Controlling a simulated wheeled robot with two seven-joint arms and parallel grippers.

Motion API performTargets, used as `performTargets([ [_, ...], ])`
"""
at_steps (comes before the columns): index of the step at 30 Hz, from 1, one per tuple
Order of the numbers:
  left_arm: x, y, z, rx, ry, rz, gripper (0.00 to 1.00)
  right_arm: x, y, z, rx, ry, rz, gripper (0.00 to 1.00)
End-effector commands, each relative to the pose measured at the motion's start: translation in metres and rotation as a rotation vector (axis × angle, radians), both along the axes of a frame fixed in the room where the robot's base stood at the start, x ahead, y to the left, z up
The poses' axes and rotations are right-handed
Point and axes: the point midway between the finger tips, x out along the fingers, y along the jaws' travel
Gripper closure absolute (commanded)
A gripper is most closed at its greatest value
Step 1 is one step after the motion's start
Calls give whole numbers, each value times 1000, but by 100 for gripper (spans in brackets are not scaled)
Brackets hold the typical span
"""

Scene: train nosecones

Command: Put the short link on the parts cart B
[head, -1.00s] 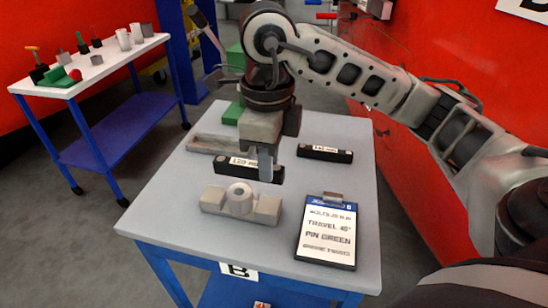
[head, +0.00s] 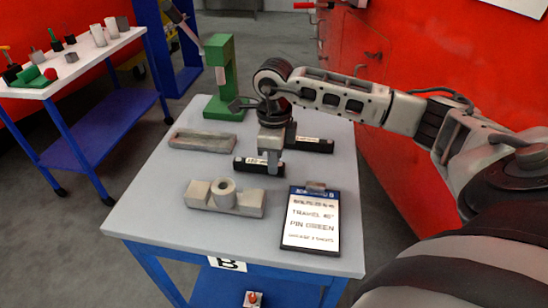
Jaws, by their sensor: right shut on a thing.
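A black bar-shaped link (head: 259,167) with a white label is in the jaws of my right gripper (head: 272,164), over the middle of the grey top of parts cart B (head: 160,228). The link sits very low; I cannot tell whether it touches the top. A second black link (head: 318,145) with a white label lies on the cart just behind and to the right, partly hidden by my gripper. The cart carries a "B" sign (head: 228,264) on its front edge. My left gripper is not in view.
On the cart are a grey block with a ring (head: 225,198), a clipboard (head: 311,220), a shallow grey tray (head: 202,141) and a green stand (head: 219,80). Another blue cart (head: 82,65) with small parts stands at left. A red wall is at right.

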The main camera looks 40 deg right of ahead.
Motion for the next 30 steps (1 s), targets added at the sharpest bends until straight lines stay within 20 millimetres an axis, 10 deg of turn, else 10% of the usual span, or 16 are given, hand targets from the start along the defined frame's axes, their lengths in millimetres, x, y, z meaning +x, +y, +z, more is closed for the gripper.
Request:
performTargets([
  [12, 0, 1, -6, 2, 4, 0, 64, 1, 0, -7, 1, -4, 0, 100],
  [15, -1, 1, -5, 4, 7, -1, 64, 0, 0, -6, 1, -2, 0, 59],
  [30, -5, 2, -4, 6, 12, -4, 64, 2, 0, 17, 1, -7, -1, 59],
])
